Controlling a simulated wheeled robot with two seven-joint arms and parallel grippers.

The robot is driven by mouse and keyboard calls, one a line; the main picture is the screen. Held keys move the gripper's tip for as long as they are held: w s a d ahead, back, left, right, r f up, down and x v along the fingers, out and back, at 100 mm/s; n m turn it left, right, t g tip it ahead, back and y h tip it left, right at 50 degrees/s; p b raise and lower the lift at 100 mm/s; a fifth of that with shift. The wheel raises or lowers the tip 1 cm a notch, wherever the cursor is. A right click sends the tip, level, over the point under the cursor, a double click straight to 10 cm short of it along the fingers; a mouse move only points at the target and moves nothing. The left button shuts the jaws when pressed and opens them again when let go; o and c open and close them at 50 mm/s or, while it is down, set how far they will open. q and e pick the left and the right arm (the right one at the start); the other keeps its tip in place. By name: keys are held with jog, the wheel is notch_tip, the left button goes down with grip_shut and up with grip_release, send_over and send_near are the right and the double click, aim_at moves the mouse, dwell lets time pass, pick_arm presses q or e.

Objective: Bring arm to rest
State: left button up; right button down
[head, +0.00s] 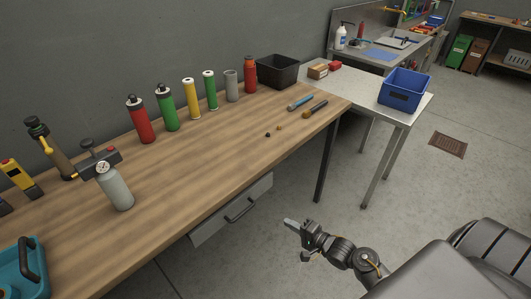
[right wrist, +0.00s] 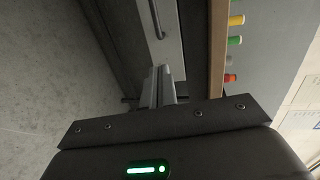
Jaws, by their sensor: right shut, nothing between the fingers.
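My right gripper (head: 290,222) is in the head view, in front of the wooden workbench and over the open floor. It is shut with nothing in it and touches nothing that I can see. Its closed fingers also show in the right wrist view (right wrist: 164,86), pointing along the bench front. My left gripper is in neither view.
The wooden workbench (head: 215,150) carries several bottles, a black bin (head: 278,70) and tools. Its drawer (head: 235,210) is in front of my right gripper, to the left. A light table (head: 350,90) holds a blue crate (head: 404,90).

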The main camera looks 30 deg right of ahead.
jog(key=s+d+f+n+g+h, duration=0.1)
jog(key=s+f+n+g+h, duration=0.1)
jog(key=s+f+n, duration=0.45)
jog(key=s+f+n+g+h, duration=0.1)
jog(key=s+f+g, duration=0.2)
jog(key=f, duration=0.7)
jog(key=s+d+f+n+g+h, duration=0.15)
jog(key=s+f+n, duration=0.3)
jog(key=f, duration=0.45)
jog(key=s+a+f+n+g, duration=0.1)
jog(key=s+a+f+g, duration=0.1)
jog(key=s, duration=0.6)
jog(key=s+a+f+n+g, duration=0.2)
jog(key=s+f, duration=0.3)
jog(key=s, duration=0.4)
jog(key=s+a+f+n+g, duration=0.1)
jog(key=s+a+f+g, duration=0.2)
jog(key=s, duration=0.5)
jog(key=shift+s+a+f+h, duration=0.25)
jog(key=shift+a+f+h, duration=0.1)
jog(key=shift+a+h, duration=0.15)
